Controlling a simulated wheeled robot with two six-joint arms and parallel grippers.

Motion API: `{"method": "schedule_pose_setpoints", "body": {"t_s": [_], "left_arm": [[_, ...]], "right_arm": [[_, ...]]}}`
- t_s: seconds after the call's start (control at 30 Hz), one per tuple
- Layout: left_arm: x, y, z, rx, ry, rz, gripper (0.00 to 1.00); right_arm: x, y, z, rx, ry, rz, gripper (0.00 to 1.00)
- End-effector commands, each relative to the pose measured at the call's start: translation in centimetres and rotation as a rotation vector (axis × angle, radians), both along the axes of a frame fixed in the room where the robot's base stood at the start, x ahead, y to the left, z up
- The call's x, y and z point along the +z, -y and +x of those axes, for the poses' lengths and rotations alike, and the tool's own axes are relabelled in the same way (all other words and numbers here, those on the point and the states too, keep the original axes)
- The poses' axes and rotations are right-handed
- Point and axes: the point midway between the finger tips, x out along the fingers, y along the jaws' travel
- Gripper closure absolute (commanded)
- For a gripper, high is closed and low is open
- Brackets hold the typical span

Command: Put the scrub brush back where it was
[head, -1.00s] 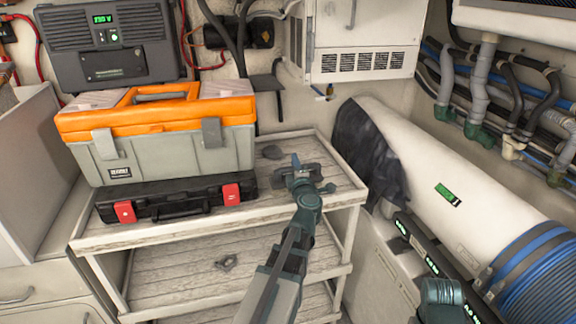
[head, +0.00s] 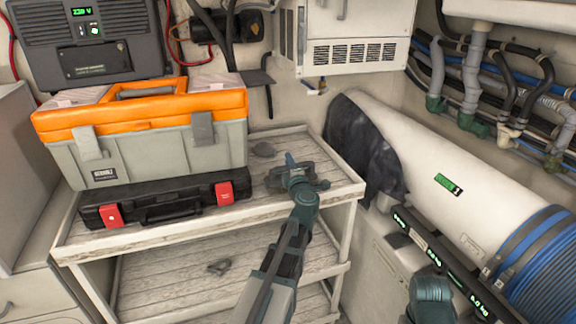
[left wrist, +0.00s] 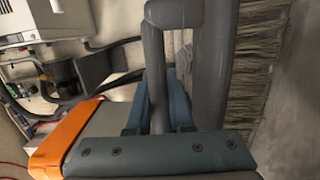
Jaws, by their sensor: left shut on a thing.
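My left gripper (head: 297,178) is over the right part of the cart's top shelf (head: 215,225). It is shut on the scrub brush. In the left wrist view the gripper (left wrist: 158,105) grips the brush's thin grey handle bar. The brush's thicker grey body (left wrist: 215,62) is beside that bar, with tan bristles along its right side. In the head view only dark grey parts of the brush (head: 275,180) show around the gripper. I cannot tell whether the bristles touch the shelf. My right gripper is out of view; only part of that arm shows at the lower right.
A grey toolbox with an orange lid (head: 150,135) and a black case with red latches (head: 165,205) fill the shelf's left part. A white cylinder (head: 430,170) is right of the cart.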

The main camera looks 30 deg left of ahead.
Motion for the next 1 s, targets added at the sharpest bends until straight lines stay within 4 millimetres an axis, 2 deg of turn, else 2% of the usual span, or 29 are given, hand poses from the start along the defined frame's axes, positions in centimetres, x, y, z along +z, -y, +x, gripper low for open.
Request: {"method": "schedule_pose_setpoints", "body": {"t_s": [0.17, 0.2, 0.33, 0.37, 0.67, 1.0], "left_arm": [[-0.4, 0.0, 0.0, 0.000, 0.000, 0.000, 1.00], [-0.3, 0.0, 0.0, 0.000, 0.000, 0.000, 0.77], [-0.2, 0.0, 0.0, 0.000, 0.000, 0.000, 0.53], [-0.2, 0.0, 0.0, 0.000, 0.000, 0.000, 0.50], [0.3, 0.0, 0.0, 0.000, 0.000, 0.000, 0.50], [0.0, 4.5, -5.2, -0.003, 0.000, 0.000, 0.50]], "right_arm": [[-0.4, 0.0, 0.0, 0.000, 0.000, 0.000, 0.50], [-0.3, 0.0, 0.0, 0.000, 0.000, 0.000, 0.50], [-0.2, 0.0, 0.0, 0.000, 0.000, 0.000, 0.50], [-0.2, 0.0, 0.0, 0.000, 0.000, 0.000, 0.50], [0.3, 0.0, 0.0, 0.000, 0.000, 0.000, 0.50], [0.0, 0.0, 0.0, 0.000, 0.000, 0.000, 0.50]]}}
